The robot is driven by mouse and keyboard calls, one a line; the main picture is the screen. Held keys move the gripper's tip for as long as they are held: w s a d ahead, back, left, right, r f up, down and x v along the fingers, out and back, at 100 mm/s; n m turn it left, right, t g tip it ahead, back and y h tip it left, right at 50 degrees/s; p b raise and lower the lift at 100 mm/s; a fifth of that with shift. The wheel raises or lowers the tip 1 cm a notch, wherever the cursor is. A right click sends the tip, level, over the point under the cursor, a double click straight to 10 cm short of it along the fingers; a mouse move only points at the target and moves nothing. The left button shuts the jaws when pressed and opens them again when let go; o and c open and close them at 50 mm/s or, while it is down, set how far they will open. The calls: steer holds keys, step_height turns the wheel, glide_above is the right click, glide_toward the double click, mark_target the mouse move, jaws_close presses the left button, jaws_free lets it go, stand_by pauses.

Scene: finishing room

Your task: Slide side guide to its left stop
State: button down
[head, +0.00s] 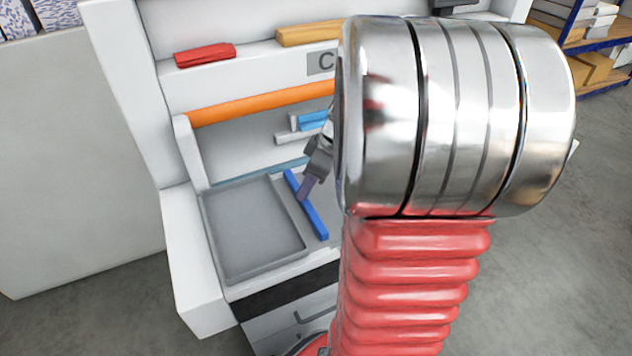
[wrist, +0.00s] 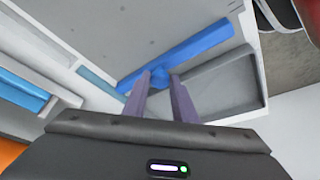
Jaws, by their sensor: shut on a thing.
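The side guide is a long blue bar (head: 313,220) on the grey bed, just right of the shallow grey tray (head: 251,277). A narrow strip of bed appears between bar and tray in the head view. In the wrist view the side guide (wrist: 200,46) runs diagonally, with a small blue tab between the fingertips. My gripper (head: 304,194) reaches down to the middle of the bar from the upper right. Its two purple fingers, also in the wrist view (wrist: 160,76), are shut on the guide's tab. My arm hides the bed's right side, and no stop can be made out.
An orange bar (head: 255,104) crosses above the bed. Light blue and white parts (head: 312,121) stand behind the guide. A red block (head: 205,55) and a yellow-orange block (head: 308,35) lie on the upper shelf. White side walls frame the bed.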

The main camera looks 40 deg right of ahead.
steer(key=shift+w+a, duration=0.1)
steer(key=shift+a, duration=0.2)
steer(key=c, duration=1.5)
jaws_free()
steer(key=shift+o, duration=0.2)
steer(key=shift+d+r, duration=0.1)
steer(key=shift+s+d+r, duration=0.1)
steer(key=shift+s+r, duration=0.1)
steer(key=shift+r, duration=0.3)
steer(key=v, duration=1.2)
steer(key=shift+r, duration=0.2)
steer(key=shift+s+d, duration=0.1)
